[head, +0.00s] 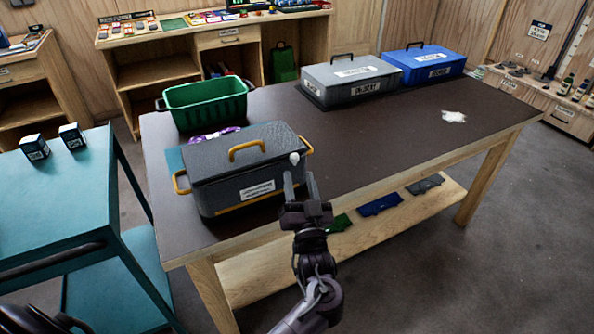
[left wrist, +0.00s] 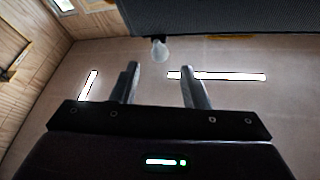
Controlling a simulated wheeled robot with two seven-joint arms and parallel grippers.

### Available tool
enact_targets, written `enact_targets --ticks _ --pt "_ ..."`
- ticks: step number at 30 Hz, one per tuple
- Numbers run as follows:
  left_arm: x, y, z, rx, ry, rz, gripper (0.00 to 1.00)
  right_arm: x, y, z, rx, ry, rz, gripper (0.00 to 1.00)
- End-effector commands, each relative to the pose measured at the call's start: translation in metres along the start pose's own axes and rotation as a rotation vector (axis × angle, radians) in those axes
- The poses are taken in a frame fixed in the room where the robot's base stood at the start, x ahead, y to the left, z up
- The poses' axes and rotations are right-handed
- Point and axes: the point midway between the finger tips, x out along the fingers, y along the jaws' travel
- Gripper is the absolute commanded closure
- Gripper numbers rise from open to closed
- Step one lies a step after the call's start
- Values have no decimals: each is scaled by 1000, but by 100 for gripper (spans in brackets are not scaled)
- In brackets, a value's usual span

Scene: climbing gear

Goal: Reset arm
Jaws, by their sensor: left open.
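My left gripper (head: 301,184) is in front of the table's near edge, beside the right end of a dark grey lidded box (head: 222,181) with yellow handles. Its two fingers are apart, with nothing between them. In the left wrist view, the open fingers (left wrist: 159,80) point toward a small pale rounded thing (left wrist: 159,49) close to the underside of a dark surface (left wrist: 230,15). The pale thing also shows in the head view (head: 294,158) near the box's right end; I cannot tell what it is. My right gripper is in neither view.
A dark-topped table (head: 380,125) holds a green bin (head: 207,104), a grey lidded box (head: 352,80) and a blue one (head: 424,64). A white patch (head: 454,117) lies at its right. A teal cart (head: 60,190) stands at left. The table's middle is clear.

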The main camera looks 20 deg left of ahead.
Motion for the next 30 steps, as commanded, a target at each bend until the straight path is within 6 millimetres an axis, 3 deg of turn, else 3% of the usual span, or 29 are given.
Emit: enact_targets --ticks 19,25,30 --pt "-7 0 4 -14 -22 17 59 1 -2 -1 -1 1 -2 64" --pt "-17 4 41 -133 -256 203 59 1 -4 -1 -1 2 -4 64" --pt "-56 8 68 -226 -558 460 59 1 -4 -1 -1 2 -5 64"
